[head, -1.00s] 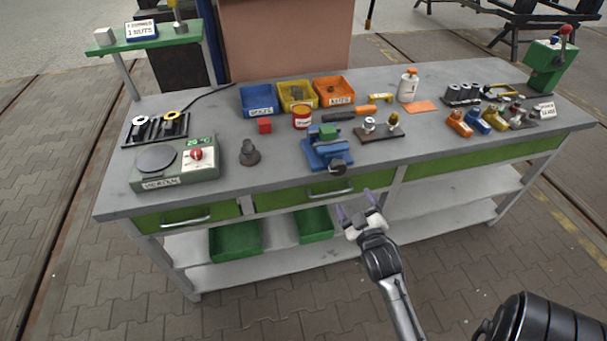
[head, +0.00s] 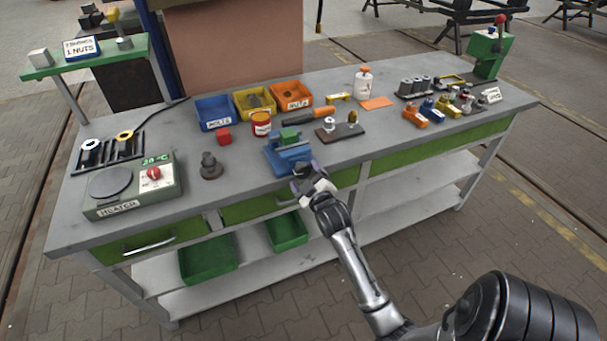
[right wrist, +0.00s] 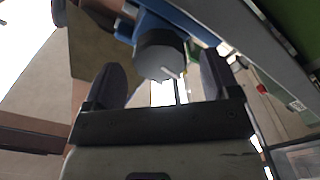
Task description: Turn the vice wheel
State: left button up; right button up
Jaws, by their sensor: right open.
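The blue vice (head: 285,156) stands at the front edge of the workbench with a green block (head: 289,136) at its top. Its dark round wheel (head: 302,170) faces the front and is partly hidden by my right gripper (head: 306,176). In the right wrist view the wheel (right wrist: 160,55) shows as a dark grey disc between the two finger tips. My right gripper (right wrist: 163,82) is open, with one finger on each side of the wheel and gaps visible. The blue vice body (right wrist: 178,20) is behind the wheel. My left gripper is not in view.
On the workbench (head: 240,182), a heater (head: 130,190) stands at the left and a dark stepped part (head: 210,167) left of the vice. Blue (head: 214,113), yellow (head: 254,102) and orange (head: 292,96) bins stand behind. Green trays (head: 208,262) lie on the lower shelf.

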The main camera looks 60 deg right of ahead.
jog(key=shift+x, duration=1)
jog(key=shift+w, duration=0.1)
jog(key=shift+c, duration=0.3)
jog(key=c, duration=0.9)
jog(key=shift+o, duration=0.2)
jog(key=shift+r+m+p, duration=0.15)
jog(key=shift+m+p, duration=0.35)
jog(key=shift+p, duration=0.15)
jog(key=m+p, duration=0.5)
jog(key=shift+p, duration=0.4)
jog(key=m+p, duration=0.2)
jog(key=m, duration=0.1)
jog(key=shift+p, duration=0.3)
jog(key=shift+d+m+p, duration=0.1)
jog(key=shift+m+p, duration=0.65)
jog(key=shift+m, duration=0.55)
